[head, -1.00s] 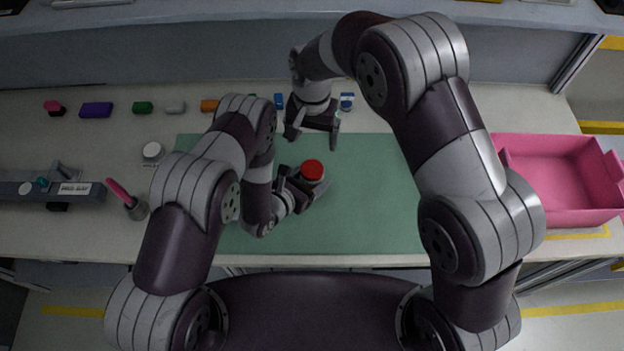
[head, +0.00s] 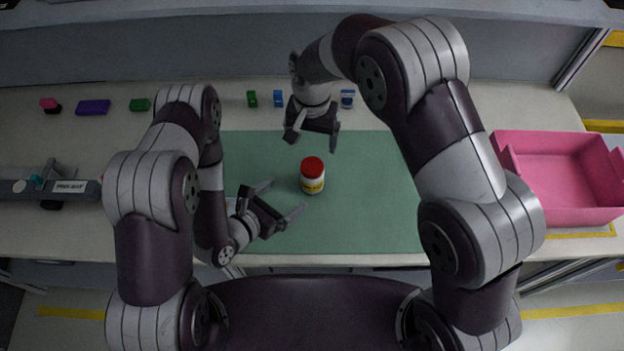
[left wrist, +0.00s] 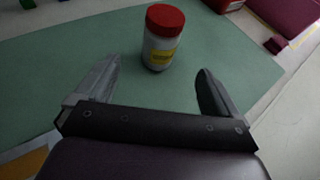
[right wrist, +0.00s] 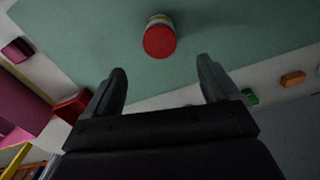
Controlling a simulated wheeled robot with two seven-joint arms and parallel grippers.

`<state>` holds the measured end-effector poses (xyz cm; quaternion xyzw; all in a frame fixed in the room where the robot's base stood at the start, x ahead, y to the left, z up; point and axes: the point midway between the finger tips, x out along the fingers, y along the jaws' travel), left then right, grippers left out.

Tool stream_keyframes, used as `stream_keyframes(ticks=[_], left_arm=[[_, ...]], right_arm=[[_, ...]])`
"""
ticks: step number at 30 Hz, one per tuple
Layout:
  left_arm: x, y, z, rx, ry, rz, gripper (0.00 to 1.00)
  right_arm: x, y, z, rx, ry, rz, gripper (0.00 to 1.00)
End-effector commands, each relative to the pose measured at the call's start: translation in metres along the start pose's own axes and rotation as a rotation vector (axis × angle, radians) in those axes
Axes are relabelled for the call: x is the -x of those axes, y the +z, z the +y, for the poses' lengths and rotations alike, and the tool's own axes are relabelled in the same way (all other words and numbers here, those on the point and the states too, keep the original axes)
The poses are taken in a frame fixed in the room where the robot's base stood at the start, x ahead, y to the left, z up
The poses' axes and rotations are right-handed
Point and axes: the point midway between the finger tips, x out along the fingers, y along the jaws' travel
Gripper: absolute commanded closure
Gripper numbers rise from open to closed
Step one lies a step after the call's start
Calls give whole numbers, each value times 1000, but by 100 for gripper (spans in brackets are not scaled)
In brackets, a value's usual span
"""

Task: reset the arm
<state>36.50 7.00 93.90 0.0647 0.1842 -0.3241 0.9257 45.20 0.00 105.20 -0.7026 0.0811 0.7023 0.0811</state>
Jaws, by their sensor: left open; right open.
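My left gripper (head: 282,200) is open and empty over the green mat (head: 370,220), a little to the lower left of a white jar (head: 312,184) with a red lid and a yellow label. The jar stands upright on the mat. In the left wrist view the jar (left wrist: 161,45) is beyond the open fingers (left wrist: 150,90), apart from them. My right gripper (head: 311,140) is open and empty above the far part of the mat, behind the jar. In the right wrist view the jar's red lid (right wrist: 159,41) is ahead of the open fingers (right wrist: 160,80).
A pink bin (head: 560,180) stands at the right of the table. Small blocks, such as a purple one (head: 93,107) and a green one (head: 140,105), line the back. A grey fixture (head: 70,187) with a label is at the left. The mat's right side is clear.

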Motion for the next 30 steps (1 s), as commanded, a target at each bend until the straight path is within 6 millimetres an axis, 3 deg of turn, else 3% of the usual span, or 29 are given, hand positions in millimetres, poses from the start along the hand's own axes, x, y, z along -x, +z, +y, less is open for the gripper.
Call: stream_keyframes(ticks=[6,23,26,30], left_arm=[[12,1,0,0,0,-2,4],[11,1,2,-40,-1,12,4],[4,6,17,-310,-4,107,4],[11,26,65,-1038,-101,415,4]], right_arm=[[-2,0,0,0,0,0,12],[0,0,3,1,-1,1,12],[9,0,23,17,-7,9,12],[31,12,80,73,-20,35,12]])
